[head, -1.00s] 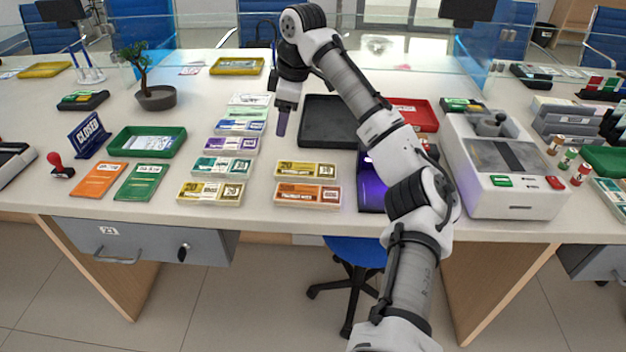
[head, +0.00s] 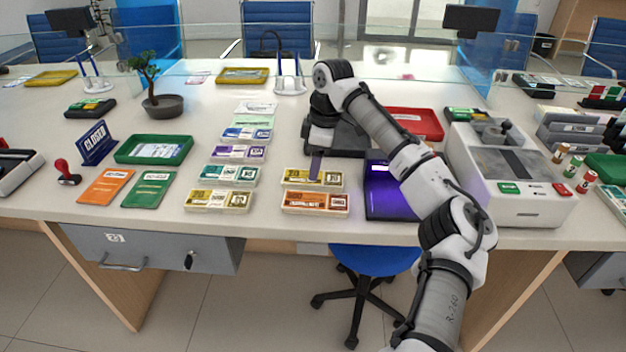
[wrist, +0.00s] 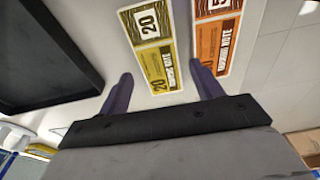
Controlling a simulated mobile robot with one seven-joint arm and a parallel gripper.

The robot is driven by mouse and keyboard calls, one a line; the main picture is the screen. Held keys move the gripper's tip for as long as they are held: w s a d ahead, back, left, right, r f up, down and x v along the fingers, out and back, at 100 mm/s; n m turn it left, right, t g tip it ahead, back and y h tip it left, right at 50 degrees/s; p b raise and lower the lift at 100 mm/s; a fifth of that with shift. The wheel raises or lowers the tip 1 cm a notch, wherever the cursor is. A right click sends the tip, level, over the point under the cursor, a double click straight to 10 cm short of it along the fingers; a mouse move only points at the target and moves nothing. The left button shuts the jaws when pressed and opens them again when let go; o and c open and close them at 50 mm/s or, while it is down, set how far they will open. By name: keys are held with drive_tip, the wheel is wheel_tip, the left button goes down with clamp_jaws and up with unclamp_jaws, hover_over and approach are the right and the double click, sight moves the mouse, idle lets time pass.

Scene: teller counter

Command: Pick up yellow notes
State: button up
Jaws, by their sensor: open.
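A yellow bundle of notes marked 20 (head: 332,182) lies just behind an orange bundle on the near part of the counter. It also shows in the wrist view (wrist: 157,45). My gripper (wrist: 161,70) is open above it. In the wrist view the two dark fingers stand on either side of its lower end, the right one over the gap to the orange bundle (wrist: 214,45). In the head view a finger hides part of the yellow bundle. A second yellow bundle (head: 220,200) lies at the near end of the left column.
The orange bundle (head: 315,203) lies close in front. A black tray (wrist: 45,55) lies behind the yellow bundle. A purple-lit device (head: 388,203) stands at its right, with a grey-white machine (head: 515,180) farther right. Several other bundles lie to the left.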

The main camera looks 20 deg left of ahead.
drive_tip(key=f, duration=0.4)
drive_tip(key=shift+a+f, duration=0.15)
drive_tip(key=shift+a, duration=0.15)
drive_tip(key=shift+c, duration=0.4)
drive_tip(key=c, duration=0.7)
